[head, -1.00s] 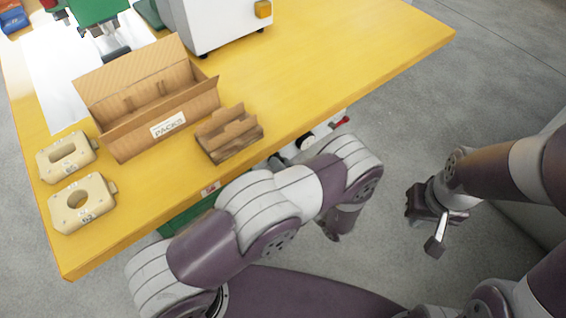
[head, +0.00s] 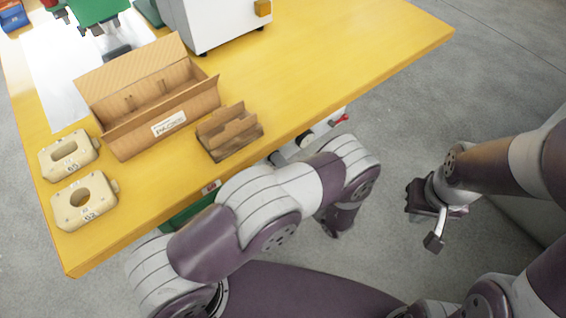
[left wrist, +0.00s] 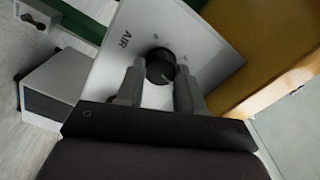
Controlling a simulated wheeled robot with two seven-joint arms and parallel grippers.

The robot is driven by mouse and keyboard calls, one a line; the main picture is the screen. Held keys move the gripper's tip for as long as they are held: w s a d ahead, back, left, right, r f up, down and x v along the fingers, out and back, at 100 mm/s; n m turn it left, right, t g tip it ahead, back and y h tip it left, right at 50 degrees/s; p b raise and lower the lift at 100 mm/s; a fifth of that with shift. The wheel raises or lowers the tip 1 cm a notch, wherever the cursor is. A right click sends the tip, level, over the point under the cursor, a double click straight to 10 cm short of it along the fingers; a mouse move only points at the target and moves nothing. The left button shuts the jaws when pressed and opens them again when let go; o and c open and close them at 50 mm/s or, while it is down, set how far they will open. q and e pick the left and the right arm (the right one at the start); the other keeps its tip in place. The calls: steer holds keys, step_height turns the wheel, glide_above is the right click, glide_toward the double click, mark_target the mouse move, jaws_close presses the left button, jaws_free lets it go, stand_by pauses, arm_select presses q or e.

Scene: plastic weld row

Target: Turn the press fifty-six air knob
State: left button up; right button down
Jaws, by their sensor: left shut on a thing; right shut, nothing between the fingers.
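In the left wrist view, a round black knob (left wrist: 160,65) sits on a pale panel (left wrist: 207,52) marked "AIR". A thin pale mark shows on its face. My left gripper (left wrist: 160,82) is shut on the knob, with one grey finger on each side of it. My right gripper (head: 434,238) is shut and empty, over the floor right of the table. No press number is readable.
The yellow table (head: 340,60) holds an open cardboard box (head: 135,140), a smaller carton (head: 232,132), two beige fixtures (head: 68,153) and a white machine (head: 215,22). A green machine (head: 97,10) stands at the top left. A red-tipped part (head: 340,119) shows beside the table edge.

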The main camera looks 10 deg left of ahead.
arm_select(q)
steer(key=o, duration=1)
steer(key=v, duration=1.2)
steer(key=shift+s+d, duration=0.25)
steer(key=shift+d, duration=0.05)
